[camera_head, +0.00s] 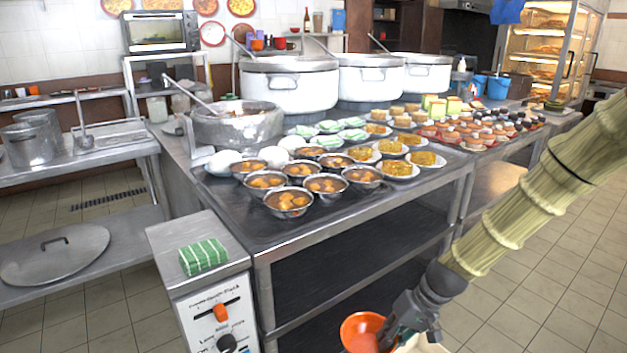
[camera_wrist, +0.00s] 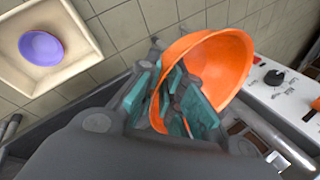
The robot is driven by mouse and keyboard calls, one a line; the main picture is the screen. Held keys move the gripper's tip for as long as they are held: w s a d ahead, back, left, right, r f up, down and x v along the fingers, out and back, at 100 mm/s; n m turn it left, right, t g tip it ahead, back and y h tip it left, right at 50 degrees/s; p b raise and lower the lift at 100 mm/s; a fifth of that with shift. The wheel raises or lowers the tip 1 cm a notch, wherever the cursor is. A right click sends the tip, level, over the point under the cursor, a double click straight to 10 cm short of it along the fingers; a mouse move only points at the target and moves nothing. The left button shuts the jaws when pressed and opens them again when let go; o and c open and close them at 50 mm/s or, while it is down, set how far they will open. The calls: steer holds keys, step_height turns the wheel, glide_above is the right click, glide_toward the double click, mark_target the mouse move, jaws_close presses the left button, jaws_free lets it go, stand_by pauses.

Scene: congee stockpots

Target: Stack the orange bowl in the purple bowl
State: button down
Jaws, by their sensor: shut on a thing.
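My gripper (camera_wrist: 178,100) is shut on the orange bowl (camera_wrist: 228,62), with its teal-padded fingers on the bowl's wall. The bowl is tilted, and its open side faces partly toward the wrist camera. In the head view the orange bowl (camera_head: 362,328) is at the bottom edge, partly cut off, in front of the steel counter. The purple bowl (camera_wrist: 41,48) sits in a cream tray (camera_wrist: 88,50) at the upper left of the wrist view, apart from my gripper. The purple bowl does not show in the head view.
A steel counter (camera_head: 262,243) holds several filled metal bowls, plates and large stockpots. A control box (camera_head: 215,310) with knobs and a green striped cloth (camera_head: 203,256) on top stands at its front left. The tiled floor (camera_head: 560,290) at right is clear.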

step_height(320, 180, up, 14)
steer(key=s+p, duration=0.2)
steer(key=p, duration=1.9)
steer(key=shift+s, duration=0.1)
